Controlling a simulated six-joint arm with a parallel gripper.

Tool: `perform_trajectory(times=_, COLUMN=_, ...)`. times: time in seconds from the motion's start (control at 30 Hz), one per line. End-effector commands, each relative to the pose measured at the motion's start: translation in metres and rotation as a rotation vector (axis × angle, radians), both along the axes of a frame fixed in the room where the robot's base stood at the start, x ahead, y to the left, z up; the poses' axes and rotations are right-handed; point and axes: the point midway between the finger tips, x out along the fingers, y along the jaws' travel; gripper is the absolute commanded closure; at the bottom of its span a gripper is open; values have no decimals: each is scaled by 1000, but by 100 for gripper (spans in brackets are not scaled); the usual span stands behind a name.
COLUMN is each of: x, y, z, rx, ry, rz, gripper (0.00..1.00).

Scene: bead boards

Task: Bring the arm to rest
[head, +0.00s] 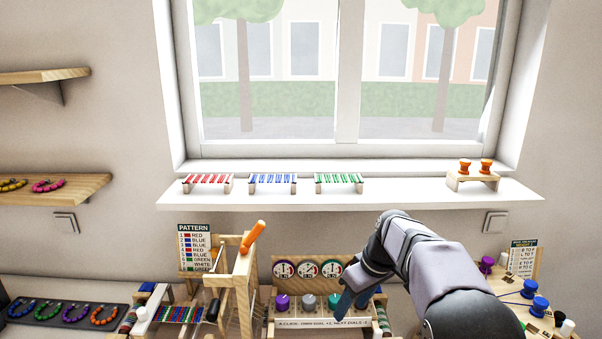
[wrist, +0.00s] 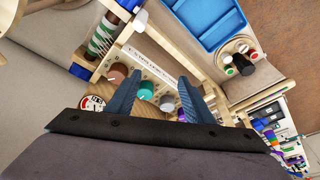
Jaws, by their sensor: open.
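My gripper (wrist: 158,98) is open and empty, with its two blue fingers apart in the wrist view. In the head view my gripper (head: 345,303) hangs at the right end of the dial board (head: 325,262), in front of it. I cannot tell whether it touches the board. The board has a row of round dials at the top and knobs below. In the wrist view a teal knob (wrist: 146,91) and a grey knob (wrist: 167,103) show between the fingers, with a brown knob (wrist: 117,72) beside the left finger. My arm covers the area right of the board.
A wooden frame with an orange handle (head: 253,236) stands left of the dial board. A board with blue and purple spools (head: 540,304) stands at the right. The window sill (head: 400,193) holds small bead racks. A blue tray (wrist: 214,22) shows in the wrist view.

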Motion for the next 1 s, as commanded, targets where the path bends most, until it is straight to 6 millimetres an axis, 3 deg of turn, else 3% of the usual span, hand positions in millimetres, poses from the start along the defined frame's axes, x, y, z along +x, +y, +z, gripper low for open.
perform_trajectory(times=0.6, x=-232, y=-16, z=-85, rx=-113, ry=237, rz=-493, gripper=53)
perform_trajectory(times=0.8, x=-277, y=-20, z=-103, rx=-136, ry=268, rz=-571, gripper=53)
perform_trajectory(times=1.0, x=-290, y=-21, z=-108, rx=-143, ry=274, rz=-596, gripper=53)
